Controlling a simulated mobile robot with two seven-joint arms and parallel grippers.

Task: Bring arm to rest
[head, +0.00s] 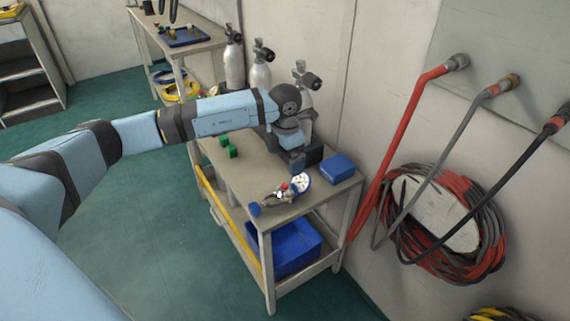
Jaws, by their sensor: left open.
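My left arm reaches in from the left across the picture. Its wrist hangs over the back half of the bench (254,195). My left gripper (305,160) points down near the bench top, close to the blue box; its fingertips are small and partly hidden, and I see nothing held in it. A regulator with a round white gauge (301,183) lies on the front of the bench, apart from the gripper. My right gripper is not in view.
A blue bin (295,247) is on the lower shelf. Coiled hoses (470,255) hang on the right wall. Open floor lies left of the bench.

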